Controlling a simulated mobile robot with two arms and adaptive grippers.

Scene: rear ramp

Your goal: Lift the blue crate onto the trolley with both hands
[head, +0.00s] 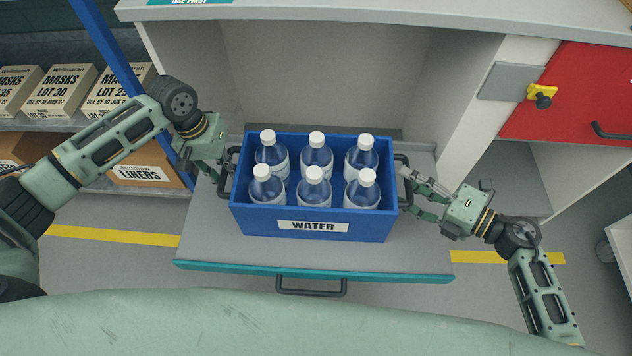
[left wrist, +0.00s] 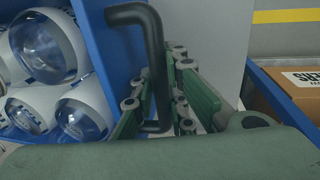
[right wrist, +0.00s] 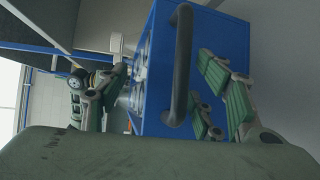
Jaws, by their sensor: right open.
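The blue crate (head: 313,226), labelled WATER, stands level on a grey pulled-out shelf (head: 215,246) and holds several white-capped water bottles (head: 316,154). It has a dark handle at each end. My left gripper (head: 223,165) is at the left handle; in the left wrist view its fingers (left wrist: 160,105) stand close on both sides of the handle bar (left wrist: 154,60) and appear shut on it. My right gripper (head: 408,190) is open at the right handle (head: 403,168); in the right wrist view the handle (right wrist: 181,65) lies between its spread fingers (right wrist: 165,100). I cannot identify a trolley.
The shelf has a teal front edge (head: 232,268) and a dark pull (head: 311,291). A white cabinet top (head: 380,12) overhangs behind the crate. A blue post (head: 105,45) and shelved boxes (head: 140,174) are at left. A red panel (head: 580,95) is at right.

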